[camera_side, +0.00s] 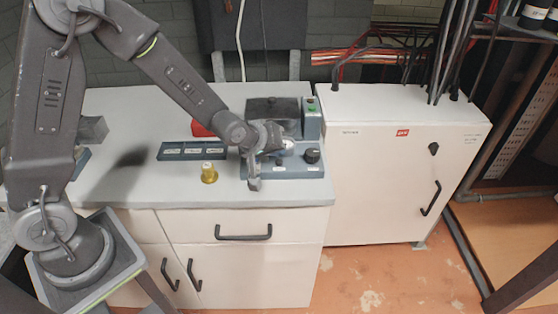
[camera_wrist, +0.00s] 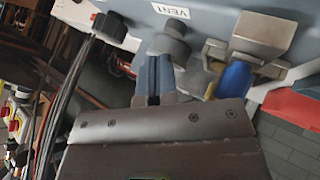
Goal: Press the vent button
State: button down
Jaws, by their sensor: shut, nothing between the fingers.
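The control panel (camera_side: 300,171) lies on the white cabinet top. In the wrist view a white VENT label (camera_wrist: 170,10) sits on its blue-grey face. A dark grey round button (camera_wrist: 172,40) stands beside the label, taken to be the vent button. My gripper (camera_wrist: 155,65) is shut and empty, with its fingertips at this button, overlapping it in the picture. I cannot tell whether they touch it or whether it is pushed in. In the side view my gripper (camera_side: 272,148) is low over the panel and hides the button.
A black knob (camera_side: 312,155) stands on the panel's right; it also shows in the wrist view (camera_wrist: 108,27). A blue part with metal fittings (camera_wrist: 234,80) is close beside my fingers. A labelled tray (camera_side: 192,151), a yellow piece (camera_side: 209,173) and a red object (camera_side: 201,129) are left.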

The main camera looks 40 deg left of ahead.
aim_at(276, 161)
jog(key=shift+f, duration=0.15)
jog(key=shift+s+f, duration=0.15)
jog(key=shift+f, duration=0.2)
jog(key=shift+s+f, duration=0.1)
jog(key=shift+f, duration=0.4)
dwell(0.8)
jog(key=shift+r, duration=0.1)
dwell(0.6)
jog(key=shift+r, duration=2.5)
